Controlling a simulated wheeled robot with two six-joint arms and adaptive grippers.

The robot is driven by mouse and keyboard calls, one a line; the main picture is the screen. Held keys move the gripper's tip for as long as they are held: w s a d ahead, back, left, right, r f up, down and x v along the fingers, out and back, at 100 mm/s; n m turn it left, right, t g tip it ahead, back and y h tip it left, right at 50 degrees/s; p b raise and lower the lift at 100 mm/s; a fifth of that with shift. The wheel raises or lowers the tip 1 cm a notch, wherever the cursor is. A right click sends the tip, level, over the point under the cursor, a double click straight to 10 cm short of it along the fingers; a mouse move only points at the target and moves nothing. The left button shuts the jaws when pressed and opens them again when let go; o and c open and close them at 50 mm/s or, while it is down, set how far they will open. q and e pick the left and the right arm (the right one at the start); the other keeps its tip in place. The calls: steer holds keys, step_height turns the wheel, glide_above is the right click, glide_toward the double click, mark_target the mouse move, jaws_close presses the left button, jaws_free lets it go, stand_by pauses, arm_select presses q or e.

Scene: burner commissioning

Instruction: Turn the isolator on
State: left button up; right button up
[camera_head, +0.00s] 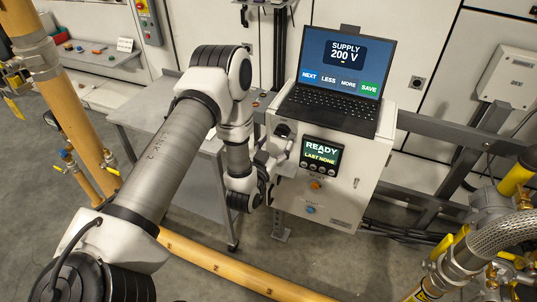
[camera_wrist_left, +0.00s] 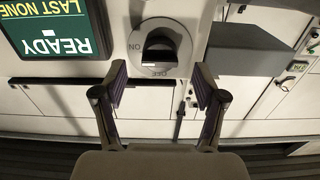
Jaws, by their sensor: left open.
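The isolator is a round grey rotary switch with a dark handle (camera_wrist_left: 159,46) in the left wrist view. That view is turned over, with ON lettered at the dial's left and OFF at its lower edge. I cannot tell for sure which mark the handle points to. In the head view the isolator (camera_head: 283,130) shows as a dark knob on the upper left of the white control box (camera_head: 345,194). My left gripper (camera_wrist_left: 160,76) is open, its two fingers apart and facing the dial, with nothing between them. In the head view my left gripper (camera_head: 277,152) is just below the isolator.
A display (camera_head: 321,153) reading READY, LAST NONE sits right of the isolator. A laptop (camera_head: 341,72) showing SUPPLY 200 V stands on the box. A grey table (camera_head: 150,118) is behind my left arm. Yellow pipes (camera_head: 235,268) run along the floor.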

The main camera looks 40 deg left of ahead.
arm_select(q)
steer(key=v, duration=0.7)
steer(key=shift+s, duration=0.4)
steer(key=s+d+f+m+g+h+p, duration=0.1)
steer(key=s+d+m+g+h+p, duration=0.3)
steer(key=d+p, duration=0.45)
steer(key=s+d+f+n+g, duration=0.1)
steer(key=s+f+g, duration=0.3)
steer(key=s, duration=0.7)
steer(key=s+d+f+g, duration=0.2)
steer(key=s+f+g, duration=0.3)
steer(key=s+g, duration=0.4)
steer(key=shift+s+f+n, duration=0.2)
steer(key=shift+s+n, duration=0.2)
steer(key=shift+s, duration=0.5)
